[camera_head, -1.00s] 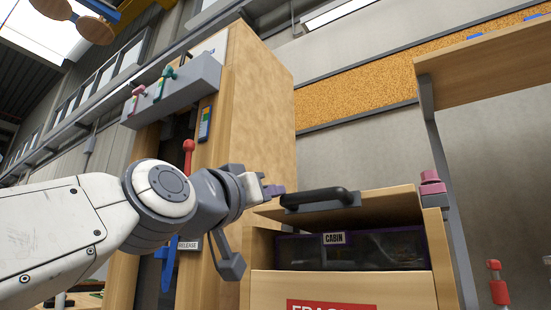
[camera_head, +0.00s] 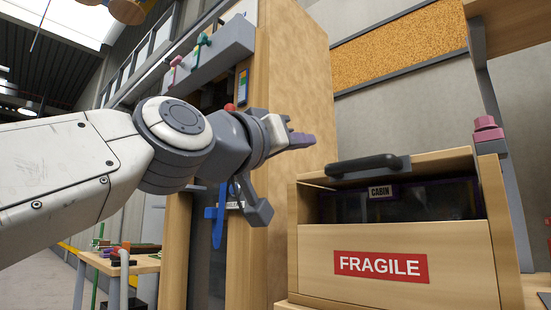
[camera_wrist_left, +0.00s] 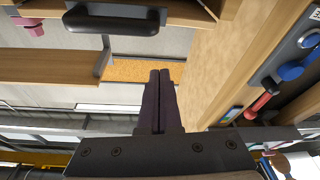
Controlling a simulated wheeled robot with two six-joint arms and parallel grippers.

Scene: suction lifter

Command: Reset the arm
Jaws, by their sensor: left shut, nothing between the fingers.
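My left gripper (camera_head: 300,140) is in the middle of the head view, raised above and left of a wooden crate (camera_head: 325,262). In the left wrist view its two dark fingers (camera_wrist_left: 158,75) lie together with nothing between them. The crate has a red FRAGILE label (camera_head: 381,266), a black handle (camera_head: 368,166) and a dark inside marked CABIN. The gripper is apart from the crate and its handle. My right gripper does not show.
A tall wooden cabinet (camera_head: 297,75) stands close behind my left gripper. It carries a grey box with coloured valves (camera_head: 203,45) and a blue lever (camera_head: 219,220). A small table (camera_head: 145,265) with items is at lower left. A pink knob (camera_head: 487,130) is right of the crate.

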